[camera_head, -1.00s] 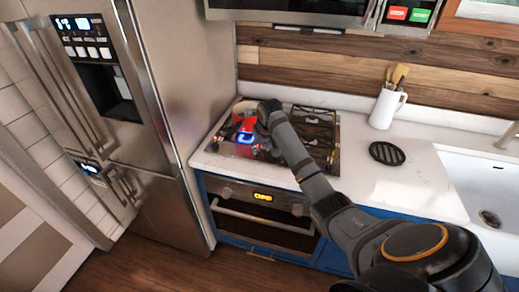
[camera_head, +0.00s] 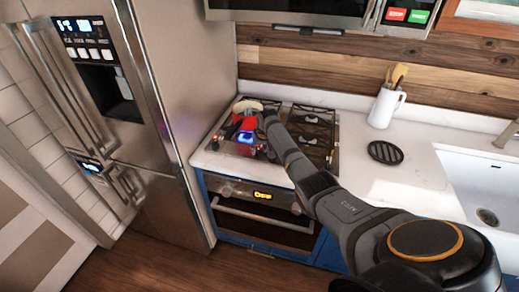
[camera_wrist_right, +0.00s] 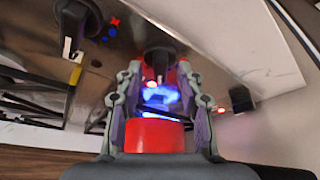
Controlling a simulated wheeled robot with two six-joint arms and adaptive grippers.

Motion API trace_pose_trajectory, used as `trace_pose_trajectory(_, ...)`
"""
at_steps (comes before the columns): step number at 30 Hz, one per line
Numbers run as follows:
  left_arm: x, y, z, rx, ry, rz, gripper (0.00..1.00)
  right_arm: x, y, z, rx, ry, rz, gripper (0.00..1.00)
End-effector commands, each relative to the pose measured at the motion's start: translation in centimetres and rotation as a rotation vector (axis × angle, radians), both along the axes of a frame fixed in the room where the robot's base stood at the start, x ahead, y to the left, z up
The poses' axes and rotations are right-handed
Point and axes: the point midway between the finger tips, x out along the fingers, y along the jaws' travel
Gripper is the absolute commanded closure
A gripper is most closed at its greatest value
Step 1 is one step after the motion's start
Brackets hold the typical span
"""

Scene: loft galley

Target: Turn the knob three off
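The cooktop (camera_head: 318,150) is at the counter's left end, beside the fridge. My right arm reaches over it, and my right gripper (camera_head: 245,146) is low at its front left. In the right wrist view a black knob (camera_wrist_right: 157,50) stands between the fingertips of my right gripper (camera_wrist_right: 158,72). The fingers are apart, one on each side of it; I see no clear contact. Another black knob (camera_wrist_right: 78,25) is at upper left, with red and blue marks beside it. A third dark knob (camera_wrist_right: 240,98) is at right. I cannot tell which is knob three. My left gripper is not in view.
The oven (camera_head: 262,215) with an orange display is below the cooktop. The steel fridge (camera_head: 195,90) stands close at left. A white utensil jug (camera_head: 385,107) and a black round trivet (camera_head: 386,153) are on the counter, left of the sink (camera_head: 480,175).

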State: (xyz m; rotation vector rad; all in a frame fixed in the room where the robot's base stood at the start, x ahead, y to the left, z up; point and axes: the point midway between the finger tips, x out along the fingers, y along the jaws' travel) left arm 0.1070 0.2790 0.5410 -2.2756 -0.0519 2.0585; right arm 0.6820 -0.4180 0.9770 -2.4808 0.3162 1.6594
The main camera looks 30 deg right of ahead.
Motion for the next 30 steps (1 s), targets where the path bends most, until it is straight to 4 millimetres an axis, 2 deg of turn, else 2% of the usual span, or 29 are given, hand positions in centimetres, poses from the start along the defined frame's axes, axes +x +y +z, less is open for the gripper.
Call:
trace_pose_trajectory(9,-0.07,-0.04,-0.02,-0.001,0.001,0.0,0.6,0.13,0.0,-0.24,-0.001,-0.001,0.001,0.62)
trace_pose_trajectory(15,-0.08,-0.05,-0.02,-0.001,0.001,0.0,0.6,0.13,0.0,-0.24,0.0,-0.001,0.0,0.89)
trace_pose_trajectory(18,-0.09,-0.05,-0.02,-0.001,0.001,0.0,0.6,0.12,-0.01,-0.23,0.0,-0.001,0.0,1.0)
trace_pose_trajectory(30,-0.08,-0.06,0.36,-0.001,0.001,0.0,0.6,0.15,0.1,-0.11,0.001,0.0,-0.045,1.0)
